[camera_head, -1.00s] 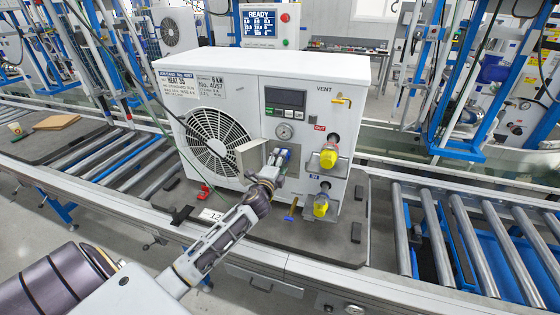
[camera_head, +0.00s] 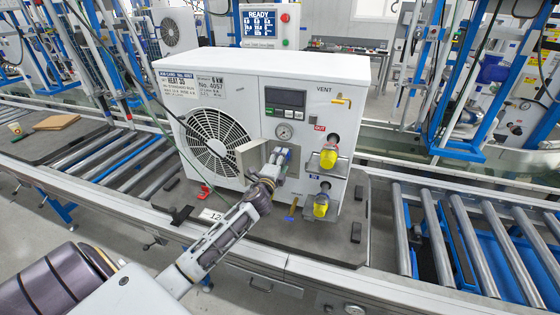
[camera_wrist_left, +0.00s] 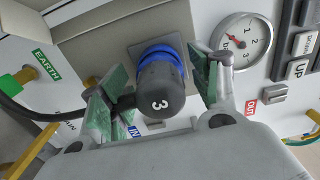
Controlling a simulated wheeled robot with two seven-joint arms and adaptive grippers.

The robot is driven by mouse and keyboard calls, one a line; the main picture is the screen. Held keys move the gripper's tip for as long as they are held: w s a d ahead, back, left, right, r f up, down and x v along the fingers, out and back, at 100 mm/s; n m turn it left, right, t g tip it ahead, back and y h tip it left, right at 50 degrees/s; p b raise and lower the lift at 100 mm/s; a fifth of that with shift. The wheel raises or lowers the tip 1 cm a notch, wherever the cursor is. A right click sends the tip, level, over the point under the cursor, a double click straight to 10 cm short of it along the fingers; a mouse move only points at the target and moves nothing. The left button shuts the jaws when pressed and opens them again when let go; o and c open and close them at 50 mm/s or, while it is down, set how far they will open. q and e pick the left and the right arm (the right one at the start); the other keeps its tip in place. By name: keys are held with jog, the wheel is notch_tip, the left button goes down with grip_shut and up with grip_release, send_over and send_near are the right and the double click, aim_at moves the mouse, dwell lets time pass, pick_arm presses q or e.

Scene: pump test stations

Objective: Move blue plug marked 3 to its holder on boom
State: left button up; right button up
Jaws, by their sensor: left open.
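The blue plug marked 3 (camera_wrist_left: 160,88) has a dark grey cap with a white 3 and a blue ring. In the left wrist view it sits at a square plate on the white unit's front. My left gripper (camera_wrist_left: 155,95) is open, with one green-padded finger on each side of the plug. I cannot tell whether either finger touches it. In the head view my left gripper (camera_head: 277,162) is at the unit's front, right of the fan grille, and mostly hides the plug. I cannot make out the plug's holder on a boom. My right gripper is not in view.
The white unit (camera_head: 230,88) stands on a dark pallet (camera_head: 262,232) on the roller conveyor (camera_head: 470,240). Two yellow-capped fittings (camera_head: 328,158) project right of the gripper. A pressure gauge (camera_wrist_left: 242,42) is close to the right finger. A green-and-yellow earth fitting (camera_wrist_left: 25,75) is at left.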

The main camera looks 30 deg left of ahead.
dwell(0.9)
pick_arm(q)
jog(key=c, duration=1.4)
jog(key=shift+o, duration=0.2)
jog(key=shift+s, duration=0.15)
jog(key=shift+s+d, duration=0.15)
jog(key=shift+s, duration=0.3)
jog(key=shift+p+v, duration=0.4)
jog(key=shift+v, duration=1.95)
jog(key=shift+d, duration=0.15)
